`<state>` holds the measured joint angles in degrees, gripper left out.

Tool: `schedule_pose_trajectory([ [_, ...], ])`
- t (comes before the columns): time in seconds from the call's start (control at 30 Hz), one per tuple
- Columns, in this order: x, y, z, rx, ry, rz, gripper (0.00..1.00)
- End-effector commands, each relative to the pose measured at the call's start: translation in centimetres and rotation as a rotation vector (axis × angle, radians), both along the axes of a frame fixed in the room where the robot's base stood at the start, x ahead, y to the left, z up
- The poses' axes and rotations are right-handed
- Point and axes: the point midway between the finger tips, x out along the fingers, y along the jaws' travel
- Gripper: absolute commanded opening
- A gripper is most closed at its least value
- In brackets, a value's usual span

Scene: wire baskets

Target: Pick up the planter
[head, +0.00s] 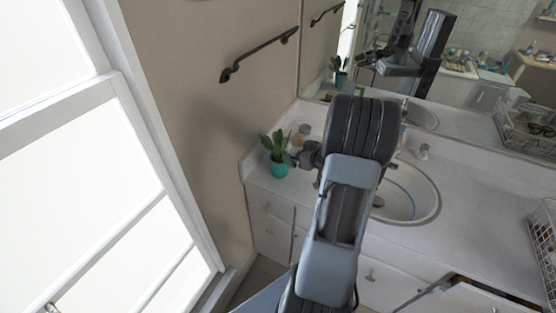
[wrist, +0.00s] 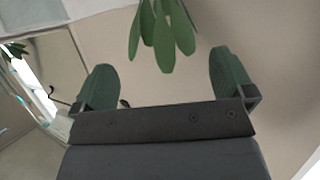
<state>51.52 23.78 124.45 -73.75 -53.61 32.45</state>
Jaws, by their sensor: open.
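The planter (head: 279,168) is a small teal pot with a green leafy plant, upright on the left end of the white counter in the head view. In the wrist view only its green leaves (wrist: 165,40) show, hanging in from the top edge between and beyond the fingers; the pot is out of that view. My gripper (wrist: 166,85) is open and empty, with its two dark green finger pads apart. In the head view my arm reaches over the counter, and the gripper's end is beside the plant's right side, partly hidden by my wrist.
A white sink (head: 408,193) lies to the right of the planter, partly behind my arm. Small bottles (head: 303,132) stand behind the planter by the mirror (head: 470,65). A wire basket (head: 545,235) is at the far right. A dark towel bar (head: 258,54) is on the left wall.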

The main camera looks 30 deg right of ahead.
Motion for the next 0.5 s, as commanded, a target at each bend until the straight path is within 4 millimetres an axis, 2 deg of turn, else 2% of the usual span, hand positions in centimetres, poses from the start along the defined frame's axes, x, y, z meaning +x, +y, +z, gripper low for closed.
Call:
schedule_pose_trajectory([
  [0.3,5.2,1.0,-2.0,0.016,-0.001,0.004,1.0],
  [0.5,7.2,1.1,-2.8,0.013,-0.002,0.003,1.0],
])
